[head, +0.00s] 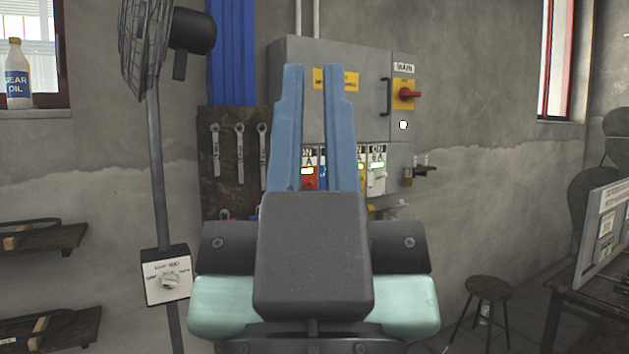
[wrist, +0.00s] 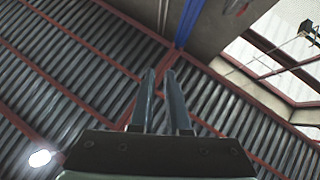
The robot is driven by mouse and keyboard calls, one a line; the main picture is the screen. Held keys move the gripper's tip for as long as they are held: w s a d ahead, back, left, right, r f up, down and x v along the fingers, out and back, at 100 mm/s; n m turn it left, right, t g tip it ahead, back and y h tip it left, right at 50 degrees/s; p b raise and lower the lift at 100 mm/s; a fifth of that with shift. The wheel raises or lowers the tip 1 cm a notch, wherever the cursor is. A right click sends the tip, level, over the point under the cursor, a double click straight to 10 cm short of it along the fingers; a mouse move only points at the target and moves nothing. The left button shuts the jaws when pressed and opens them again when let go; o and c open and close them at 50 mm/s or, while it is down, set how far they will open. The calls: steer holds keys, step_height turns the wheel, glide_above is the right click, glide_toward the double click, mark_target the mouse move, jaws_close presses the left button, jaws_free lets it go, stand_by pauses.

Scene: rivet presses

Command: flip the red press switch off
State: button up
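The red press switch (head: 309,184) sits in the lower row of the grey electrical cabinet, between my two fingers in the head view. It is a red plate with a white toggle near its top, under a label reading "ON" and "A". My left finger hides part of its left side. My gripper (head: 314,72) is in front of the cabinet, pointing up, its blue fingers apart with nothing between them. In the wrist view the gripper (wrist: 160,75) points at the ceiling, and no switch shows there.
The cabinet (head: 350,110) also bears a red main rotary switch (head: 407,94), a whitish-green switch (head: 376,182) and partly hidden blue and yellow ones. A spanner board (head: 227,165) hangs left of it. A fan (head: 157,110) stands further left, a stool (head: 489,286) lower right.

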step_height(320, 180, up, 12)
steer(key=p, duration=1.1)
jaws_close()
steer(key=shift+f, duration=0.2)
